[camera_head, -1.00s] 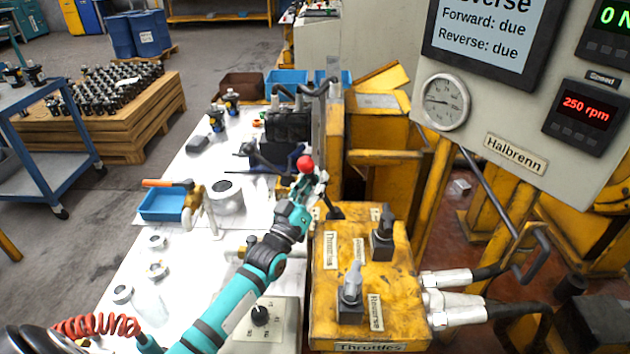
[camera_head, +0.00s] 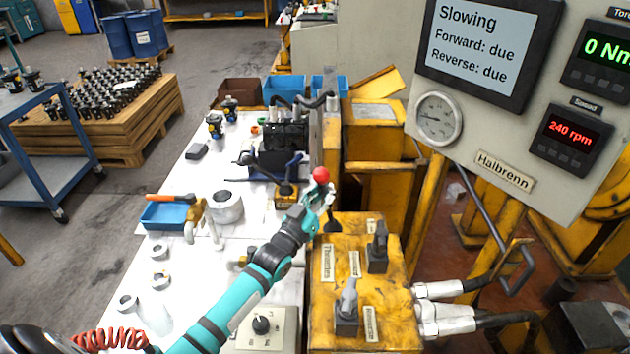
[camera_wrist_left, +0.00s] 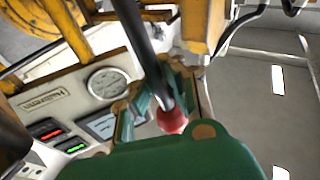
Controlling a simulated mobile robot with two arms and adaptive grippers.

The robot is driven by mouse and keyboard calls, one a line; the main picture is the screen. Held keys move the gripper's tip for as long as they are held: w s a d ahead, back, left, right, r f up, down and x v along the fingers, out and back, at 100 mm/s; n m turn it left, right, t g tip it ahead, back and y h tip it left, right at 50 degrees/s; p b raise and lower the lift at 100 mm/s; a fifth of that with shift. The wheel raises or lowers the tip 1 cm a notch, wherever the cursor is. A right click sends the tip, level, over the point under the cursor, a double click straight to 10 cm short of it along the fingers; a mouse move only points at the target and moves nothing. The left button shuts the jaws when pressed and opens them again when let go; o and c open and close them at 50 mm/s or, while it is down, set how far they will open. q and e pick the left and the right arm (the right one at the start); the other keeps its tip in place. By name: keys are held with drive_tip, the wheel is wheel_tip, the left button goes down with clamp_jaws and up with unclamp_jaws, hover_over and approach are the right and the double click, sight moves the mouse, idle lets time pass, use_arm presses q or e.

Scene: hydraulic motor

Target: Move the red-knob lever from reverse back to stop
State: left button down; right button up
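The red knob (camera_head: 321,174) of the lever is at the tip of my left gripper (camera_head: 318,190) in the head view. The lever's dark base (camera_head: 333,224) stands at the far end of the yellow throttle block (camera_head: 345,262), and the lever leans slightly left. In the left wrist view the red knob (camera_wrist_left: 172,119) sits between the fingers of my left gripper (camera_wrist_left: 160,105), with the dark rod running up from it. The fingers appear closed around the knob; part of the contact is hidden. The display (camera_head: 480,45) reads "Slowing", with "Forward: due" and "Reverse: due". My right gripper is not in view.
The speed readout (camera_head: 567,134) shows 240 rpm. Two grey-handled throttles (camera_head: 377,248) (camera_head: 347,308) stand on the yellow block near my left arm. The white bench (camera_head: 120,255) holds a blue tray (camera_head: 165,215), a black motor (camera_head: 283,140) and small metal parts.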

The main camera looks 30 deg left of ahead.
use_arm(q)
drive_tip(key=shift+w+d+m+g+h+p, duration=0.15)
drive_tip(key=shift+d+m+g+p, duration=0.1)
drive_tip(key=shift+d+m+p, duration=0.2)
drive_tip(key=shift+w+d+m+g+h+p, duration=0.15)
drive_tip(key=shift+d+m+g+p, duration=0.15)
drive_tip(key=shift+d, duration=0.25)
drive_tip(key=shift+d+f, duration=0.1)
drive_tip(key=shift+f, duration=0.25)
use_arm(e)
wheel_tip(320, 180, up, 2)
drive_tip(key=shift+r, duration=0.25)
use_arm(q)
drive_tip(key=c, duration=1.3)
unclamp_jaws()
drive_tip(key=shift+s+d+r, duration=0.1)
drive_tip(key=shift+r, duration=0.2)
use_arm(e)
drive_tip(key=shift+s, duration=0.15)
use_arm(q)
drive_tip(key=s, duration=0.4)
drive_tip(key=s+a+f, duration=0.1)
drive_tip(key=s, duration=0.6)
drive_tip(key=shift+s+a+f, duration=0.3)
drive_tip(key=shift+s+a, duration=0.05)
drive_tip(key=shift+a, duration=0.05)
